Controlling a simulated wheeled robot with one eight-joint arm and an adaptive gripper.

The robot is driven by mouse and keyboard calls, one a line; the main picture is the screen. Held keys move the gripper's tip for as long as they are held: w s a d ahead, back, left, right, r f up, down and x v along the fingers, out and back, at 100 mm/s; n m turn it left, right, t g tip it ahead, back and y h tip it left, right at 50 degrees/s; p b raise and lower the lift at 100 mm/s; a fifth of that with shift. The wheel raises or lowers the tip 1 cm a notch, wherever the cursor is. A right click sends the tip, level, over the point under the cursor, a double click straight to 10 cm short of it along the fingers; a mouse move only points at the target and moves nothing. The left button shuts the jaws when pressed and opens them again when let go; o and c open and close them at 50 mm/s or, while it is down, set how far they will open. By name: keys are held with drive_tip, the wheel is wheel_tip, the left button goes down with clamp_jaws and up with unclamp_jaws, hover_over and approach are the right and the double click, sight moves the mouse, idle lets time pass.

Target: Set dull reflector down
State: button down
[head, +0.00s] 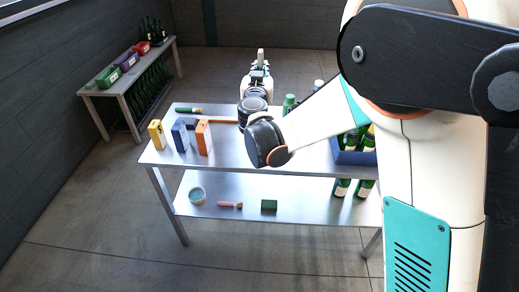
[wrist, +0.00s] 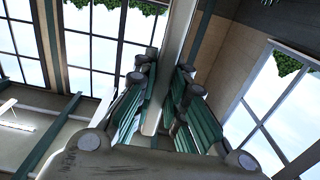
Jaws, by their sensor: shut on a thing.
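My gripper (head: 259,70) reaches out over the far side of the metal table (head: 230,160) in the head view, its fingers pointing away from me. In the wrist view its green-padded fingers (wrist: 163,95) are close together. A pale narrow strip (wrist: 181,35) shows between and beyond them. In the head view a small light piece (head: 261,56) stands up at the fingertips. My arm hides part of the tabletop.
Yellow (head: 156,134), blue (head: 179,135) and orange (head: 203,138) boxes stand on the table's left. A blue crate (head: 352,158) with green bottles is at the right. A bench (head: 130,78) with bins stands back left.

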wheel_tip(320, 180, down, 20)
drive_tip(key=b, duration=0.6)
drive_tip(key=shift+a+b, duration=0.2)
drive_tip(key=shift+b, duration=0.15)
drive_tip(key=shift+r, duration=0.1)
drive_tip(key=c, duration=1.6)
unclamp_jaws()
drive_tip(key=shift+c, duration=0.2)
drive_tip(key=s, duration=1.2)
drive_tip(key=shift+a+b, duration=0.2)
drive_tip(key=shift+b, duration=0.1)
